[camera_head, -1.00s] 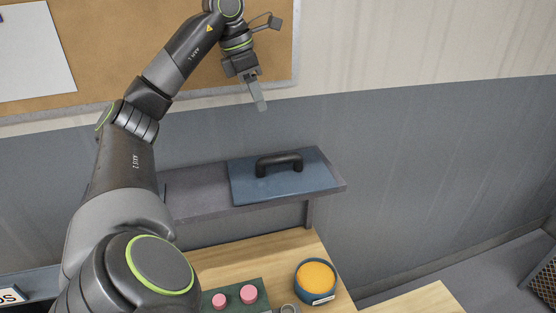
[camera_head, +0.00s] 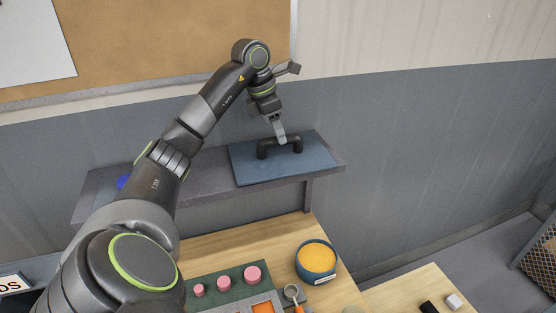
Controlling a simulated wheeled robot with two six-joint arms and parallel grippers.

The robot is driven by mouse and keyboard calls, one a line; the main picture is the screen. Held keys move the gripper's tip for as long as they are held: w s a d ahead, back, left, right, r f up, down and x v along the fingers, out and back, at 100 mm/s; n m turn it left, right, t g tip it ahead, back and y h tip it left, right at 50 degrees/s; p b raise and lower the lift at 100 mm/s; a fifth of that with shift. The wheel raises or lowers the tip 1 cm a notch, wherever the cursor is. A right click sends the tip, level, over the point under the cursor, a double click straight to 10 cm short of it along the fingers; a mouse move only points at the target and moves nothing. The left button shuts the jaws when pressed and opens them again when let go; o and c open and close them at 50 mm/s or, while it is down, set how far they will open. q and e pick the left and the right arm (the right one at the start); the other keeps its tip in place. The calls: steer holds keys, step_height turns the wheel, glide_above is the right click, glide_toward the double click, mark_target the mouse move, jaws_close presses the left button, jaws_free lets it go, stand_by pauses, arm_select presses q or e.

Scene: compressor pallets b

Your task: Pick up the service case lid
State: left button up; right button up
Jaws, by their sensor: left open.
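The service case lid (camera_head: 246,169) is a flat blue panel with a black arched handle (camera_head: 263,151). It lies on the right part of a grey raised shelf (camera_head: 212,186). My left gripper (camera_head: 281,138) points down at the handle, with its fingertips at the top bar. It is open; one finger shows in front of the bar and the other is hidden. I cannot tell whether it touches the handle. The lid lies flat on the shelf. My right gripper is not in view.
Below the shelf is a wooden bench (camera_head: 305,231) with a blue bowl of orange material (camera_head: 317,258) and a green block with pink knobs (camera_head: 227,283). A blue object (camera_head: 122,183) sits on the shelf's left part. The grey wall (camera_head: 420,140) rises behind the shelf.

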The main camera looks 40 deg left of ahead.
arm_select(q)
steer(key=shift+d+f+b, duration=0.2)
steer(key=shift+f+b, duration=0.1)
steer(key=shift+f, duration=0.6)
steer(key=shift+w+f, duration=0.1)
steer(key=shift+w+a, duration=0.1)
jaws_close()
